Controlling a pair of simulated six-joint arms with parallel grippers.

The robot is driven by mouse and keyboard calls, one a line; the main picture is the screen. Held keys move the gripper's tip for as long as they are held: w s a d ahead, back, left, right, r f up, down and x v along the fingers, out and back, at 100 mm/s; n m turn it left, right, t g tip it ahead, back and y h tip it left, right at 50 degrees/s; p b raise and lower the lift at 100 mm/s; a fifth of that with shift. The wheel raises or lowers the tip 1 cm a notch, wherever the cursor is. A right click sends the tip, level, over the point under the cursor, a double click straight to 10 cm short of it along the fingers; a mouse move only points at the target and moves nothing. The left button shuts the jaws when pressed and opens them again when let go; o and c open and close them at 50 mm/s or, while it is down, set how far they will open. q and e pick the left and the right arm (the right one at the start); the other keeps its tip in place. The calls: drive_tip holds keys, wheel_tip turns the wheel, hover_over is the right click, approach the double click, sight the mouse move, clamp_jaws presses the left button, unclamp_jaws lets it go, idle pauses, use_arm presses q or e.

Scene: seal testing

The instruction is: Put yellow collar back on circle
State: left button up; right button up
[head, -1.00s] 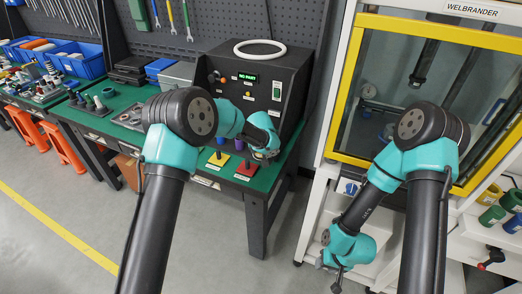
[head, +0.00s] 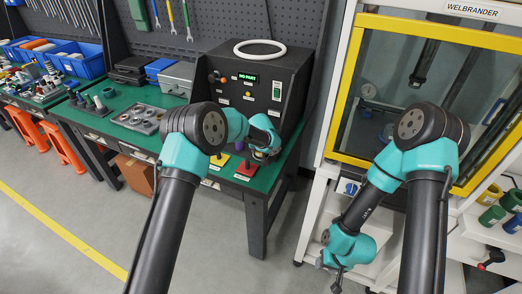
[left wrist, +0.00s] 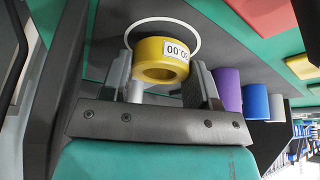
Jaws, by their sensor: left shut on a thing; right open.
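The yellow collar (left wrist: 150,50) with a number label is between the fingers of my left gripper (left wrist: 160,68) in the left wrist view, and the gripper is shut on it. A white circle outline (left wrist: 162,18) lies on the dark grey surface beyond it. The collar overlaps the circle in this view; I cannot tell whether it touches the surface. In the head view my left gripper (head: 263,152) is low in front of the black test box, its fingers mostly hidden. My right gripper (head: 337,284) hangs open and empty at the lower middle, away from the table.
The black test box (head: 232,98) carries a white ring (head: 259,49) on top. Yellow (left wrist: 301,66) and red (left wrist: 262,15) patches lie on the green bench.

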use_arm(q)
drive_tip(key=shift+f, duration=0.2)
drive_tip(key=shift+f, duration=0.1)
drive_tip(key=o, duration=1.2)
drive_tip(key=shift+f, duration=0.1)
drive_tip(key=v, duration=1.2)
